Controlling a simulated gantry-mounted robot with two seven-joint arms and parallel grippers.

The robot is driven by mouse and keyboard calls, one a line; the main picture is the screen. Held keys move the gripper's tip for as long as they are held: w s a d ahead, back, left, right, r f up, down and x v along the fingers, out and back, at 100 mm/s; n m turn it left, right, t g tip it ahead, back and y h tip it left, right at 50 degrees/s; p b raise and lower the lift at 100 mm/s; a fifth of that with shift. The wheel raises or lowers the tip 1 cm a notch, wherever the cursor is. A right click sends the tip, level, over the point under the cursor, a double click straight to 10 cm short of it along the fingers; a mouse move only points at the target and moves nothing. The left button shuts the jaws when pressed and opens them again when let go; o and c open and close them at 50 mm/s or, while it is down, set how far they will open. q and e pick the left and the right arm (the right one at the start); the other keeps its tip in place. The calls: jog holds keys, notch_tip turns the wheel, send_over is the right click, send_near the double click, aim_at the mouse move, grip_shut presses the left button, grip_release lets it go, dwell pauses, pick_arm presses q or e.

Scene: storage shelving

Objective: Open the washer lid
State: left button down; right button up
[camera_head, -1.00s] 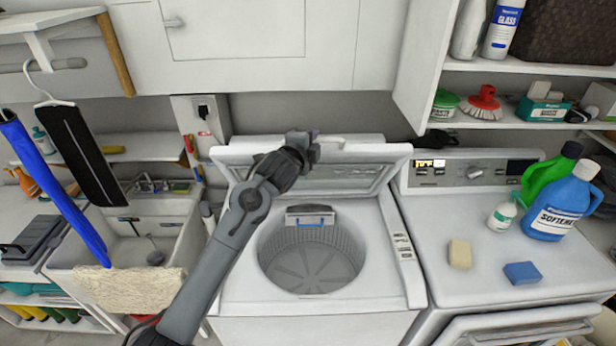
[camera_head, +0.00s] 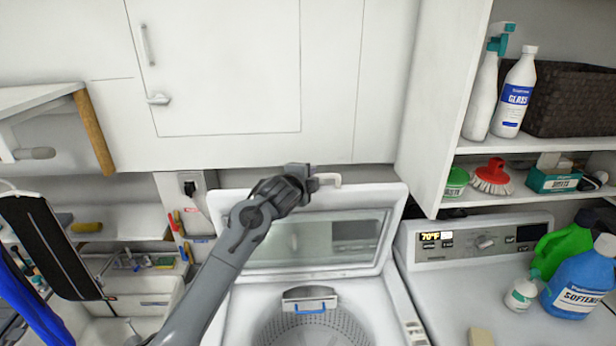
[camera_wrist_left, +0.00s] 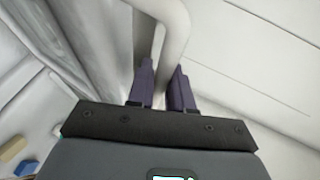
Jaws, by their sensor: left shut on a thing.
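The washer lid (camera_head: 225,207) stands raised at the back of the washer, with a glass panel in its middle. Its pale handle (camera_head: 328,180) sticks up at the lid's top edge. My left gripper (camera_head: 314,182) is at the handle, its arm reaching in front of the lid's left part. In the left wrist view, the two dark fingers (camera_wrist_left: 163,75) are shut around the white handle bar (camera_wrist_left: 172,18). The drum (camera_head: 310,330) of the washer is uncovered below, cut off by the frame's bottom edge. My right gripper is not in view.
White cupboards (camera_head: 230,65) stand close above and behind the lid. A dryer (camera_head: 470,285) with a blue softener bottle (camera_head: 580,283) and a green bottle (camera_head: 562,245) is on the right. Shelves with a glass cleaner bottle (camera_head: 514,95) are at right. A sink (camera_head: 140,305) is at left.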

pick_arm(q)
jog(key=c, duration=1.4)
grip_release()
jog(key=shift+s, duration=0.15)
jog(key=b+v, duration=0.4)
jog(key=v, duration=0.6)
jog(key=shift+s, duration=0.3)
jog(key=shift+r, duration=0.1)
